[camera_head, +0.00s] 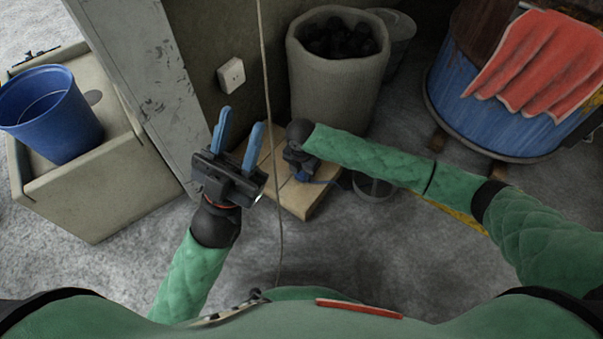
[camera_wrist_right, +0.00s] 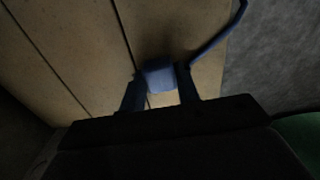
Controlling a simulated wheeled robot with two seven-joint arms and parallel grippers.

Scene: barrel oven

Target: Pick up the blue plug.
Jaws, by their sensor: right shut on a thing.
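The blue plug (camera_wrist_right: 159,75) is between the two fingers of my right gripper (camera_wrist_right: 160,92) in the right wrist view, over a wooden board. A blue cable (camera_wrist_right: 220,38) runs from it to the upper right. In the head view the plug (camera_head: 302,176) shows only in part below my right gripper (camera_head: 299,170), which is shut on it; the wrist covers most of it. Whether the plug touches the board I cannot tell. My left gripper (camera_head: 236,138) is open and empty, left of the board, its blue fingers pointing up in the picture.
The wooden board (camera_head: 297,199) lies on the grey floor. A concrete bin of dark lumps (camera_head: 335,85) stands behind it. A white wall socket (camera_head: 231,74) is at upper left. A thin cord (camera_head: 267,60) hangs down past my left gripper. A blue barrel (camera_head: 470,115) stands at right.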

